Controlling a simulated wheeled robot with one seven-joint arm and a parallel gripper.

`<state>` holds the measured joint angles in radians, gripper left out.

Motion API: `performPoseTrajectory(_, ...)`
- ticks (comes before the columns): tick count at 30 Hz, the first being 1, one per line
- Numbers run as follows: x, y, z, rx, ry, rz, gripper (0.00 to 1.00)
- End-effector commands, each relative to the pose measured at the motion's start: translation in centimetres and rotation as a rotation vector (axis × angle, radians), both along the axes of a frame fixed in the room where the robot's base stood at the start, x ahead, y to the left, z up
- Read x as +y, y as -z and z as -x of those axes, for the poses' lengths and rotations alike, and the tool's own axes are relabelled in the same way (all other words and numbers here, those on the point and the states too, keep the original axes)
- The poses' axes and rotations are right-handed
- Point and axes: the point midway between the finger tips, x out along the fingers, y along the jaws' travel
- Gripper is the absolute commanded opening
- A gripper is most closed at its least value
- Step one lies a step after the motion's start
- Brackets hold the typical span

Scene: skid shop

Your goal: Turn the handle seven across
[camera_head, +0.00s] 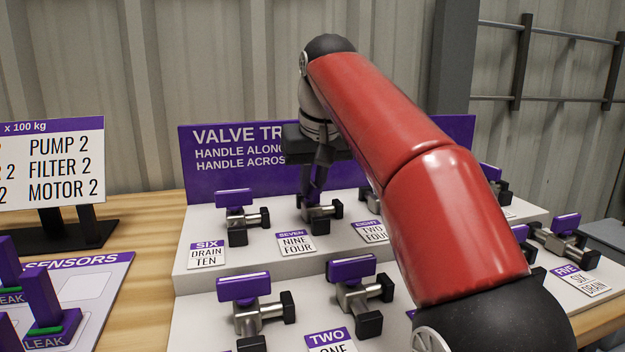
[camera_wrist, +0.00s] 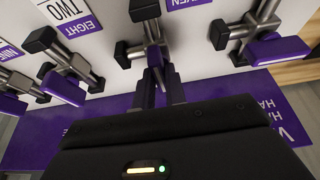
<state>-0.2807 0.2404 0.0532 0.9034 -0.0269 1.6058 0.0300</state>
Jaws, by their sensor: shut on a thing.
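Valve seven (camera_head: 320,212) stands on the upper step of the white stand, above its SEVEN label (camera_head: 296,242). My gripper (camera_head: 314,188) reaches down over it and is shut on its purple handle. In the wrist view the valve's metal body (camera_wrist: 152,28) and black ends show, with the handle (camera_wrist: 156,56) narrow between the fingertips of my gripper (camera_wrist: 160,82). The fingers hide much of the handle, so its exact angle is hard to tell.
Valve six (camera_head: 236,215) stands close on the left, its purple handle lying sideways. Valve eight's label (camera_head: 370,231) is on the right, partly behind my arm. More valves (camera_head: 355,292) fill the lower step. A purple sign (camera_head: 230,165) stands close behind.

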Motion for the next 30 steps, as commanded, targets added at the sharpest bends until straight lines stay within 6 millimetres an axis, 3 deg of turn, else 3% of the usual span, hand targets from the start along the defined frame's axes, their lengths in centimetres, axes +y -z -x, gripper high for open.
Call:
performPoseTrajectory(11,-0.20,-0.43,-0.06,0.002,-0.194,-0.002,0.00)
performPoseTrajectory(30,-0.38,-0.16,-0.46,-0.003,-0.796,-0.003,0.00)
